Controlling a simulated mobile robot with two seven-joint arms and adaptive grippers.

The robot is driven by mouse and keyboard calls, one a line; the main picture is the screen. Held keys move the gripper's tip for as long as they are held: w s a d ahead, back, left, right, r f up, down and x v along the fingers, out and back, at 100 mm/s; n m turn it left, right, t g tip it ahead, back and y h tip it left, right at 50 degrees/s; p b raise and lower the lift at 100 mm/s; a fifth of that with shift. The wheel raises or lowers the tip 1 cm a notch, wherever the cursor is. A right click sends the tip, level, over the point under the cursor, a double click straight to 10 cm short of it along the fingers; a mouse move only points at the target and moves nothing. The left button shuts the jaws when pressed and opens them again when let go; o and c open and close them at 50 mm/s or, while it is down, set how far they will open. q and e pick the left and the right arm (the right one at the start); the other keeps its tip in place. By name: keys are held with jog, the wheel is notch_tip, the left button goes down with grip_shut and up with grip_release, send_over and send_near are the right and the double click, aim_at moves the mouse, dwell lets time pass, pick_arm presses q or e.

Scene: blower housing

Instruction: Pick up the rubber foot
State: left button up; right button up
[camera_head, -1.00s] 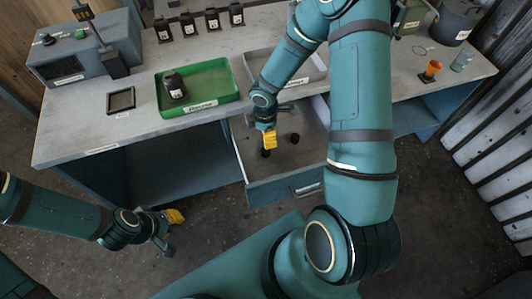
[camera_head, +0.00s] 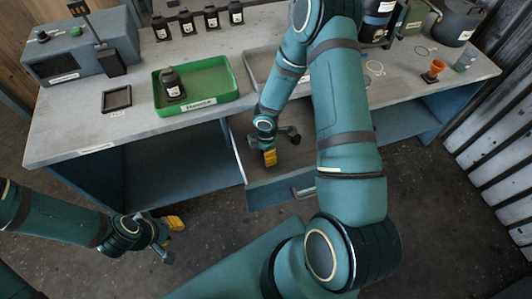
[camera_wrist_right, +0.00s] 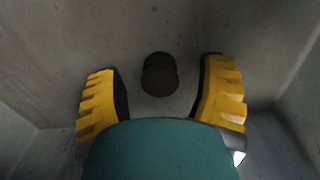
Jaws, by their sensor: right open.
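The rubber foot (camera_wrist_right: 159,74) is a small black cylinder on the floor of the open drawer (camera_head: 300,160). In the right wrist view it lies between and a little beyond the two yellow fingertips, touching neither. My right gripper (camera_wrist_right: 163,92) is open and empty, with a finger on each side of it. In the head view the right gripper (camera_head: 270,158) reaches down into the drawer and hides what is under it. A dark piece (camera_head: 296,139) shows just right of it. My left gripper (camera_head: 172,236) hangs in front of the bench, away from the drawer; its opening is unclear.
The drawer's walls and front (camera_head: 282,193) surround the right gripper closely. On the bench (camera_head: 90,135) are a green tray (camera_head: 215,97) holding a black part (camera_head: 172,84), a grey tray (camera_head: 257,60), and an orange cup (camera_head: 434,70). Several black bottles stand at the back.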

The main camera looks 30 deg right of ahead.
jog(key=c, duration=1.1)
jog(key=shift+o, duration=0.2)
